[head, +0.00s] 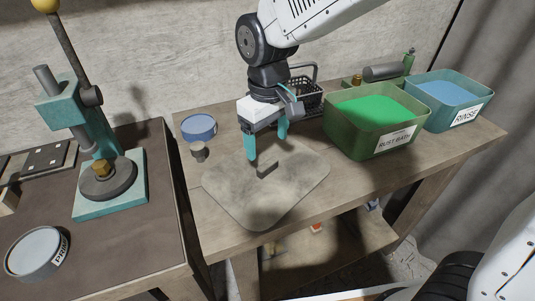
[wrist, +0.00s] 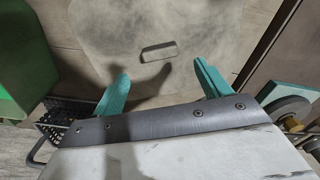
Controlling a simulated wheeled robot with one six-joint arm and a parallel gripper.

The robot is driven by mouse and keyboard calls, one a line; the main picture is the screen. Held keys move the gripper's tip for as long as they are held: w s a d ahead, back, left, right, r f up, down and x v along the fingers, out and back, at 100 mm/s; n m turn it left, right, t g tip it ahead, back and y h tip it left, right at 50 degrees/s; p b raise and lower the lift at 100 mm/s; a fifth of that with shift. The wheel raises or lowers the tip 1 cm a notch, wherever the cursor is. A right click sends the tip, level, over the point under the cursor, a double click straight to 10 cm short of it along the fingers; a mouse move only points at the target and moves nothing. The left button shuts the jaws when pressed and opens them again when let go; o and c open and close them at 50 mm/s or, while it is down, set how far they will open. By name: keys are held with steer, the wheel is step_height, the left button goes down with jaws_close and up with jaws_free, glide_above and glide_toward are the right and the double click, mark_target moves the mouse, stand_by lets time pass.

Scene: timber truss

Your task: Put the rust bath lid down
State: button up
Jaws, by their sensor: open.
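The rust bath lid (head: 300,190) is a flat grey plate with rounded corners, lying on the wooden bench left of the rust bath. Its small bar handle (head: 267,169) stands up near its middle; the lid (wrist: 150,20) and handle (wrist: 160,51) also show in the wrist view. My gripper (head: 267,152) is open and empty just above the lid near the handle. In the wrist view my gripper's (wrist: 162,72) teal fingers are spread wide, with the handle apart from both. The green rust bath (head: 350,139) is uncovered, showing bright green liquid.
A blue rinse bath (head: 440,118) stands right of the rust bath. A black wire basket (head: 309,98) is behind my gripper. A teal press (head: 110,190) stands on the left table.

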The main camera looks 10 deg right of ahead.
mark_target(267, 163)
steer(key=s+d+r+m, duration=0.3)
steer(key=s+d+r, duration=0.3)
steer(key=d+r, duration=0.45)
steer(key=s+d+f+m+t, duration=0.1)
steer(key=s+d+f+m, duration=0.2)
steer(key=s+d, duration=0.7)
steer(key=s+m, duration=0.1)
steer(key=s, duration=0.1)
steer(key=shift+s+d+m, duration=0.3)
steer(key=shift+d, duration=0.05)
